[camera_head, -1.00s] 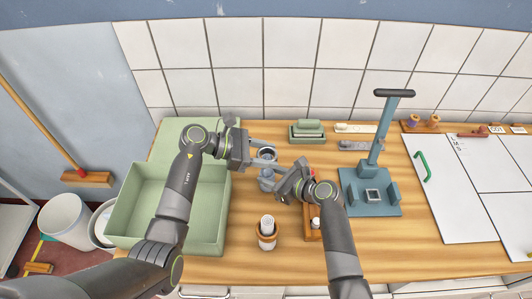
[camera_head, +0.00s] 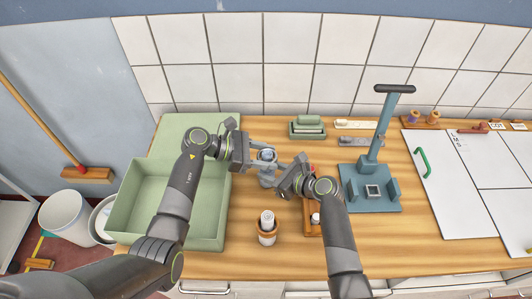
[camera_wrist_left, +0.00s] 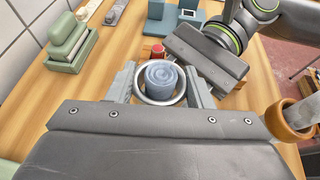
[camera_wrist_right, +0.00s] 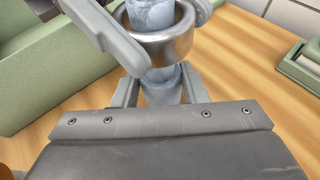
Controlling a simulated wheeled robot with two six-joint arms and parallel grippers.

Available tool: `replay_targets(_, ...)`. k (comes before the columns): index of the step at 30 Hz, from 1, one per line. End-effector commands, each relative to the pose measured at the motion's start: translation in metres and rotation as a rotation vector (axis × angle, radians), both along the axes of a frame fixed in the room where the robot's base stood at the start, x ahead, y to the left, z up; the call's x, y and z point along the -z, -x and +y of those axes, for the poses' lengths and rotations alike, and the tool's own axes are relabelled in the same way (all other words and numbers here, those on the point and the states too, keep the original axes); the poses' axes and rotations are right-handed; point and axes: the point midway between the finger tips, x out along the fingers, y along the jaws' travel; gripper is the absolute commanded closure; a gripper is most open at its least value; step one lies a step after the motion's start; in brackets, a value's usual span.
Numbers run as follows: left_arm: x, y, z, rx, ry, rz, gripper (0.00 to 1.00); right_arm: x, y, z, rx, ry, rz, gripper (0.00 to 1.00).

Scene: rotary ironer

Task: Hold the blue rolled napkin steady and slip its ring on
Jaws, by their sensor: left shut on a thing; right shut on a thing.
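The blue rolled napkin (camera_head: 267,154) stands upright on the table between my two grippers. A silver ring (camera_wrist_right: 160,48) is around its upper part, with napkin showing above and below the ring in the right wrist view. From above, the left wrist view shows the napkin's spiral top (camera_wrist_left: 161,74) inside the ring (camera_wrist_left: 160,99). My left gripper (camera_head: 268,158) is shut on the ring, one finger on each side. My right gripper (camera_wrist_right: 160,88) is shut on the napkin below the ring; its contact is partly hidden in the head view.
A white rolled napkin (camera_head: 267,217) in a wooden ring (camera_head: 267,237) stands in front. A green bin (camera_head: 167,234) is at the left. A small green dish (camera_head: 307,133) lies behind, and a blue press (camera_head: 371,192) stands at the right. A wooden rack is partly hidden by my right arm.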

Motion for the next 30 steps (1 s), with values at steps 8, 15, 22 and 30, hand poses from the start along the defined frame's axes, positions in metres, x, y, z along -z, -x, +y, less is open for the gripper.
replay_targets(8,0.002,0.0002,-0.0002,0.0,0.0,0.0,0.75,0.0,0.0,0.0,0.0,0.0,0.0,0.72)
replay_targets(15,0.002,0.0002,-0.0001,0.0,0.0,0.0,0.39,0.0,0.0,0.0,0.0,0.0,0.0,0.72)
replay_targets(22,0.0019,0.0002,-0.0001,0.0,0.0,0.0,0.28,0.0,0.0,0.0,0.0,0.0,0.0,0.72)
replay_targets(30,0.0021,0.0004,-0.0001,0.001,0.0,0.0,0.03,0.0,0.0,0.0,0.0,0.0,0.0,0.72)
